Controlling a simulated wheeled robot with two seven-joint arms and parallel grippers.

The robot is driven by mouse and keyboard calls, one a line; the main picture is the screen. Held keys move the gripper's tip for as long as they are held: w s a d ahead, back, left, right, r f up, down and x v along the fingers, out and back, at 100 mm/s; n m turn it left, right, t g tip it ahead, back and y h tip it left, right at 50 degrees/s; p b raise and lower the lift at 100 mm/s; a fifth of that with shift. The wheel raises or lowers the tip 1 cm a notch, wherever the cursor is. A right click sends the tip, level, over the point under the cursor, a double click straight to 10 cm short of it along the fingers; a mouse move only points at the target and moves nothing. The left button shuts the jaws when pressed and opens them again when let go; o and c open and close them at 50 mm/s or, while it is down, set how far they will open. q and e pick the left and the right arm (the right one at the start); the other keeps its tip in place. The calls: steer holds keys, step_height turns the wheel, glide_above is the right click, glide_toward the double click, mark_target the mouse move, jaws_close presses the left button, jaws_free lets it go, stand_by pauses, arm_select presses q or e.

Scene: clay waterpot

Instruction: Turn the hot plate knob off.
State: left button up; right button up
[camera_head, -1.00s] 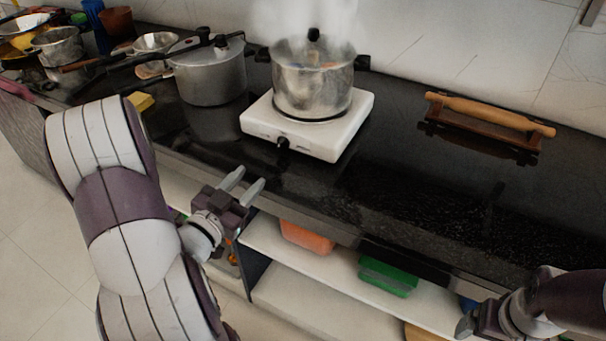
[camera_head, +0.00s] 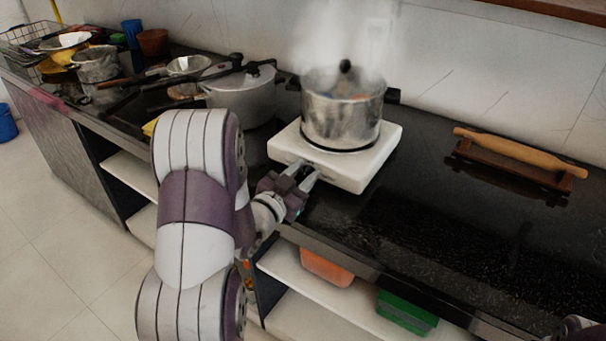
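The white hot plate (camera_head: 350,177) stands on the black counter with a steaming metal pot (camera_head: 343,112) on it. My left gripper (camera_head: 303,173) is at the hot plate's front face, where the knob is. Its two fingers point toward the plate and are apart, so it is open. The knob is mostly hidden by the fingers; I cannot tell whether they touch it. Only a small part of my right arm shows in the bottom right corner, and its gripper's fingers cannot be made out.
A pressure cooker (camera_head: 241,97) stands left of the hot plate. A rolling pin (camera_head: 520,152) lies on a wooden stand at the right. The counter (camera_head: 430,215) between is clear. Below the front edge, an orange container (camera_head: 327,267) and a green container (camera_head: 407,312) sit on shelves.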

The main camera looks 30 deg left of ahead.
arm_select(q)
steer(key=c, duration=0.4)
steer(key=shift+r+n+p, duration=0.2)
steer(key=shift+n+p, duration=0.4)
steer(key=shift+n, duration=0.4)
steer(key=shift+c, duration=0.2)
steer(key=shift+a+f+n, duration=0.15)
steer(key=shift+n, duration=0.35)
steer(key=o, duration=0.7)
steer(key=s, duration=0.8)
steer(key=s+a, duration=0.1)
steer(key=s, duration=0.3)
steer(key=shift+s+p, duration=0.3)
steer(key=shift+p, duration=0.05)
